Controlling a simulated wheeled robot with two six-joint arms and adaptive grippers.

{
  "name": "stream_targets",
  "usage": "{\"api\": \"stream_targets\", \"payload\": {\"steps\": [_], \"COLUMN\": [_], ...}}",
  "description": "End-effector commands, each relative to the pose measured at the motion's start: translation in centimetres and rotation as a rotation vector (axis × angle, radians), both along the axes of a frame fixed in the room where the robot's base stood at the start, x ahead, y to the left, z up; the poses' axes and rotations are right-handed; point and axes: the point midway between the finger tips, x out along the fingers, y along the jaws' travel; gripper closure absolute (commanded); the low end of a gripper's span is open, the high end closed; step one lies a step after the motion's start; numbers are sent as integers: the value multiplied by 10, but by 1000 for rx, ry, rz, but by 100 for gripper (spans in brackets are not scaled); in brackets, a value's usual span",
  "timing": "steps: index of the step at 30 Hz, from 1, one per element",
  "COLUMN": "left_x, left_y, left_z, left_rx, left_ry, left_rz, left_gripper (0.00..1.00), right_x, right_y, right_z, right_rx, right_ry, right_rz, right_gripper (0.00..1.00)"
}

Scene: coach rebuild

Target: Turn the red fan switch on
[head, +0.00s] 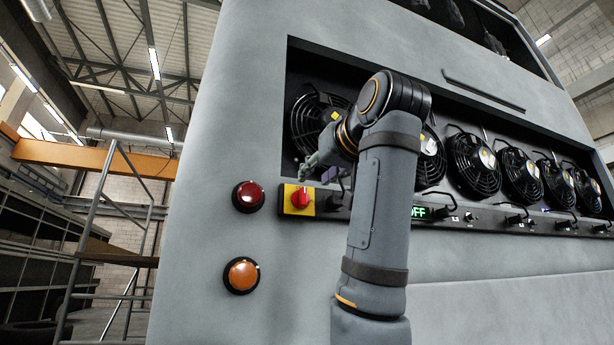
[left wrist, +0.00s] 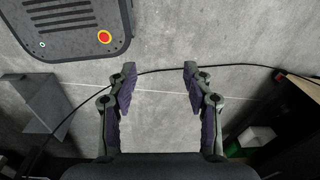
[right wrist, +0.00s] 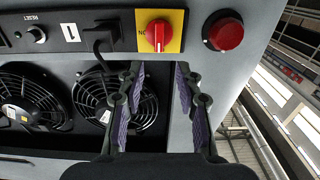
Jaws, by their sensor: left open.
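The red fan switch (head: 300,198) is a rotary knob on a yellow square plate on the grey panel, left of the fan row. In the right wrist view the knob (right wrist: 158,36) has a white mark and "NO" lettering beside it. My right gripper (right wrist: 160,78) is open, with the knob just beyond its fingertips and nothing between them. In the head view the right gripper (head: 308,174) is partly hidden by its arm, close to the knob's upper side. My left gripper (left wrist: 158,72) is open and empty above the grey floor.
A red round lamp or button (head: 248,196) sits left of the switch, an orange one (head: 241,274) below it. Several black fans (head: 474,166) fill the recess. A green display (head: 418,212) shows "OFF". A cable (left wrist: 225,66) crosses the floor.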

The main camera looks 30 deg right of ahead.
Motion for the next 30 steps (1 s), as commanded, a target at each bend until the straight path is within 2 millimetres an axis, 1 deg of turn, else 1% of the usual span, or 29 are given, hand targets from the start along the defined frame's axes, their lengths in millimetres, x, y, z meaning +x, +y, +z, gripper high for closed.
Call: {"api": "stream_targets", "payload": {"steps": [1, 3, 6, 9, 11, 13, 19, 20, 23, 27, 30], "left_x": [5, 16, 36, 46, 46, 41, 19, 17, 16, 21, 26], "left_y": [0, 0, -1, -1, -2, -2, -2, -2, -3, -4, -4], "left_z": [13, 20, 30, 35, 35, 35, 32, 32, 31, 32, 32], "left_rx": [0, -1, -1, -2, -2, -3, -3, -3, -4, -5, -5], "left_ry": [-8, -23, -55, -70, -69, -61, -28, -25, -23, -30, -39], "left_rz": [-1, -1, -2, -2, -1, -1, 0, 0, 0, 0, 1], "left_gripper": [49, 49, 49, 49, 49, 49, 49, 49, 49, 49, 49], "right_x": [12, 25, 41, 50, 54, 55, 56, 56, 55, 55, 55], "right_y": [-3, -6, -10, -13, -13, -14, -14, -14, -13, -14, -14], "right_z": [5, 5, 5, 3, 2, 1, 0, 0, 0, 0, 0], "right_rx": [1, 0, -1, 0, 0, 0, 0, 0, 0, 0, 0], "right_ry": [3, 3, 2, 0, -1, -2, -2, -1, -1, -1, -1], "right_rz": [-2, -1, -1, -1, -1, 0, 0, 0, 0, 0, 0], "right_gripper": [65, 65, 65, 65, 65, 65, 65, 68, 81, 100, 100]}}
